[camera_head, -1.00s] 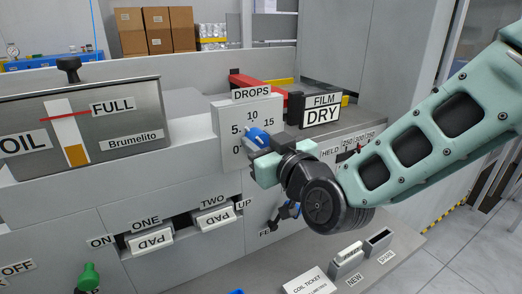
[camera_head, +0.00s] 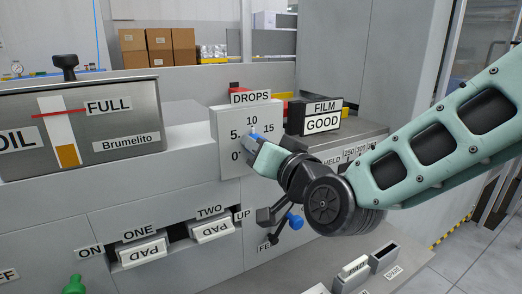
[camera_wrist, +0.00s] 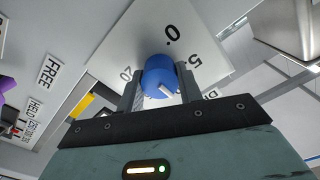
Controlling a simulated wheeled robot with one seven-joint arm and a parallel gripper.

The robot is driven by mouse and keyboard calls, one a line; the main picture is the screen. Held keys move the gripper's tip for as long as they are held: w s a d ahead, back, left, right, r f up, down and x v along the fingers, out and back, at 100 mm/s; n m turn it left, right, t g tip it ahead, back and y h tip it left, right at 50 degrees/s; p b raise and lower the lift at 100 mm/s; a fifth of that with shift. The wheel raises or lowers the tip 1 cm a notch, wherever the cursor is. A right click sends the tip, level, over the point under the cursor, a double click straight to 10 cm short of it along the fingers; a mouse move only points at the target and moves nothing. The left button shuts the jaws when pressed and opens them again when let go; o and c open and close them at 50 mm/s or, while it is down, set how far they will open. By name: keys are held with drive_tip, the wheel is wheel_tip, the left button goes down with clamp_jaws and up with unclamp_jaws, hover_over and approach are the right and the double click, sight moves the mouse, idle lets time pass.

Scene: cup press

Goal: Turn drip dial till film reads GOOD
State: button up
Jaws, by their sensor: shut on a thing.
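The drip dial is a blue knob (camera_head: 249,142) on the light DROPS plate (camera_head: 228,125), which is marked with numbers from 0 up. My gripper (camera_head: 257,150) is shut on the knob, with one finger on each side in the wrist view. There the knob (camera_wrist: 157,72) shows a white pointer line on the side away from the 0. In the head view the pointer seems to be near the 10, but my gripper partly covers the knob. The FILM display (camera_head: 322,123) to the right of the plate reads GOOD.
An oil gauge box (camera_head: 80,125) stands at the left. Below are the PAD ONE (camera_head: 142,252) and PAD TWO (camera_head: 211,229) switches and a green knob (camera_head: 74,285). A blue-ended lever (camera_head: 294,221) sits just under my gripper.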

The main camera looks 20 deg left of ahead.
idle(0.4)
drive_tip(key=o, duration=1)
drive_tip(key=shift+b+v, duration=1.85)
drive_tip(key=shift+v, duration=6.9)
